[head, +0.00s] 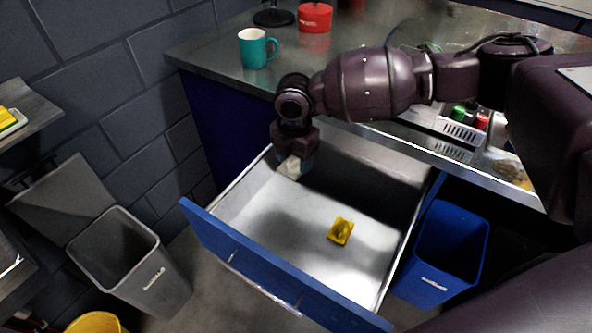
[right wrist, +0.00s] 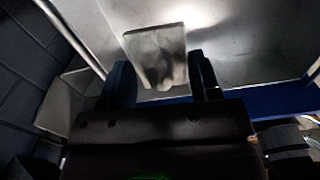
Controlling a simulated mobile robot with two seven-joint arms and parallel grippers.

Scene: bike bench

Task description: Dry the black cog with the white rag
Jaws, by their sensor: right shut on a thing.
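My right gripper (head: 296,158) reaches down into the open drawer (head: 265,210) near its back left corner. It is shut on a whitish thing (head: 289,168), which looks like the white rag. In the right wrist view the rag (right wrist: 157,52) shows as a pale, creased square just beyond and between the fingers of my right gripper (right wrist: 162,82). I cannot make out the black cog in either view. My left gripper is not in view.
A yellow object (head: 341,231) lies on the drawer floor. A teal mug (head: 255,48) and a red pot (head: 315,17) stand on the metal counter (head: 210,55). A grey bin (head: 125,255) stands left of the drawer, a blue bin (head: 450,240) right of it. Much of the drawer is empty.

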